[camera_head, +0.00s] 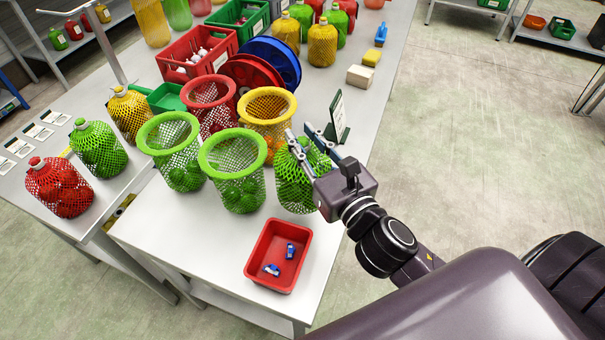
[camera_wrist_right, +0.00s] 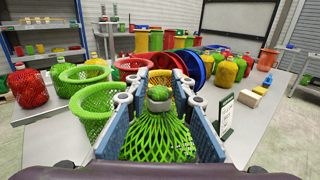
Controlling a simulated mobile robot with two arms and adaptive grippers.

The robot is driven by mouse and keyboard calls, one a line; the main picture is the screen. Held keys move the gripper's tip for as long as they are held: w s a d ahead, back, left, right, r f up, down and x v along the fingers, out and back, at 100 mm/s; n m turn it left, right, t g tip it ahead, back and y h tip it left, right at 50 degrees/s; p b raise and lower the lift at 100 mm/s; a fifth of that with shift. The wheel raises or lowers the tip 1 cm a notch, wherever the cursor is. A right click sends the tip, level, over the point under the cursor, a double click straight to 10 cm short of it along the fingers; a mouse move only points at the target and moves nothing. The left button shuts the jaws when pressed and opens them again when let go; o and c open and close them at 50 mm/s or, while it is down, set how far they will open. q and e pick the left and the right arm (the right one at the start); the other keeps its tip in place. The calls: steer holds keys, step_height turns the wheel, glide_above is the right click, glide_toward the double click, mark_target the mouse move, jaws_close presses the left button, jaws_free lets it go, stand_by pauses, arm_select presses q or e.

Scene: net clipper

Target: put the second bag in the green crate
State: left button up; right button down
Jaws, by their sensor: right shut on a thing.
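My right gripper (camera_head: 308,147) is shut on the top of a green net bag (camera_head: 295,188) at the right edge of the table. In the right wrist view the bag (camera_wrist_right: 158,135) hangs between my two blue-lined fingers (camera_wrist_right: 160,88), its gathered neck between them. The bag is upright; I cannot tell whether its bottom touches the table. A green crate (camera_head: 233,33) with a white label and some red items inside stands at the far end, behind a red crate (camera_head: 163,68). Part of the green crate's inside is hidden. My left gripper is not in view.
Green (camera_head: 168,135), red (camera_head: 208,92) and yellow (camera_head: 267,105) net baskets stand left of the bag. A sign (camera_head: 337,117) stands behind my gripper. A red tray (camera_head: 263,247) sits in front. Tied bags (camera_head: 97,150) stand at left.

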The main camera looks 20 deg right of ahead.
step_height(320, 180, down, 8)
steer(key=b, duration=0.2)
steer(key=shift+f, duration=0.25)
steer(key=shift+a, duration=0.1)
steer(key=shift+f, duration=0.1)
steer(key=c, duration=1.7)
jaws_free()
steer(key=shift+s+f, duration=0.1)
steer(key=shift+o, duration=0.2)
steer(key=shift+s, duration=0.1)
